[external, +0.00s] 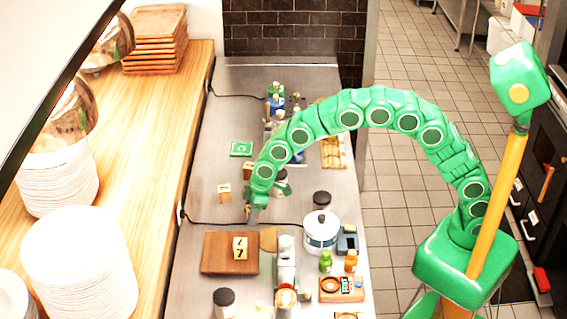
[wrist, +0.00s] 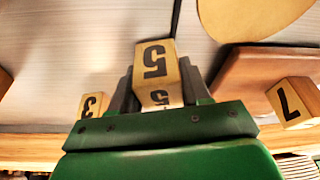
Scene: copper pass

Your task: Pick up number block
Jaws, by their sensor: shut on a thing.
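A wooden number block marked 5 (wrist: 155,62) sits between the two fingers of my gripper (wrist: 158,88) in the wrist view, and the fingers are shut on it. In the external view my gripper (external: 255,212) points down over the steel counter, left of the white pot; the held block cannot be made out clearly there. A block marked 3 (wrist: 90,104) stands to the left in the wrist view, and a small block (external: 224,193) stands left of my gripper in the external view. A block marked 7 (wrist: 291,102) rests on the brown board, also seen externally (external: 240,248).
The brown board (external: 215,262) lies in front of my gripper. A green card (external: 241,149) lies farther back. A black cable (external: 215,223) crosses the counter.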

